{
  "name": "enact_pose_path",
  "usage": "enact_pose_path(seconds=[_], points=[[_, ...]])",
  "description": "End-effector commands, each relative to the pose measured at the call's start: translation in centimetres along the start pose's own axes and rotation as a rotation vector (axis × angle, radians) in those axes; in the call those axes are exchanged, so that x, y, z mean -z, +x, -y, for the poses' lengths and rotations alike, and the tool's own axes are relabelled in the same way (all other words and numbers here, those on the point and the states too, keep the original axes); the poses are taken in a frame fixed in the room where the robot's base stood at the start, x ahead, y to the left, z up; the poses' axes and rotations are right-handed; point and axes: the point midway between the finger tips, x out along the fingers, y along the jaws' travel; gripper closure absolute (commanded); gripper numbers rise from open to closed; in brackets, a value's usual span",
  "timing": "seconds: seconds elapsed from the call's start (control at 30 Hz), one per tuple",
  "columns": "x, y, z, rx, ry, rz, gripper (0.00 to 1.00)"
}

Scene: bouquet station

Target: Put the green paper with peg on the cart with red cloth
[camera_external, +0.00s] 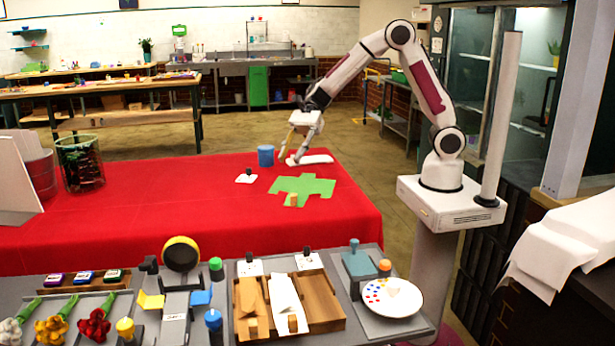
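The green paper (303,184) lies flat on the red cloth (200,225), near its right end. It has an irregular, cut-out outline. A small tan peg (290,200) sits at its front edge. My gripper (289,159) points down over the far right part of the cloth, behind the green paper and apart from it. A pale, flat object (316,159) lies just beside the fingertips. The fingers are small here, and I cannot tell whether they are open or hold anything.
A blue cup (265,156) and a small white card with a black knob (246,177) stand left of my gripper. A grey workbench with wooden trays (330,312) and a paint plate (392,297) fills the front. The cloth's middle is clear.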

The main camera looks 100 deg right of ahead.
Motion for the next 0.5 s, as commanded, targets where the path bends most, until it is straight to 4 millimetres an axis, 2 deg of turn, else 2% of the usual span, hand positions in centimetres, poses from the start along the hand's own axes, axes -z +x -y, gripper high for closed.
enact_pose_path(seconds=[0.2,0.37,0.5], points=[[-4.7,-2.5,3.0,0.252,0.274,0.069,0.71],[-7.2,-5.4,4.6,0.424,0.521,0.162,0.71],[-8.7,-8.5,5.3,0.554,0.748,0.266,0.71]])
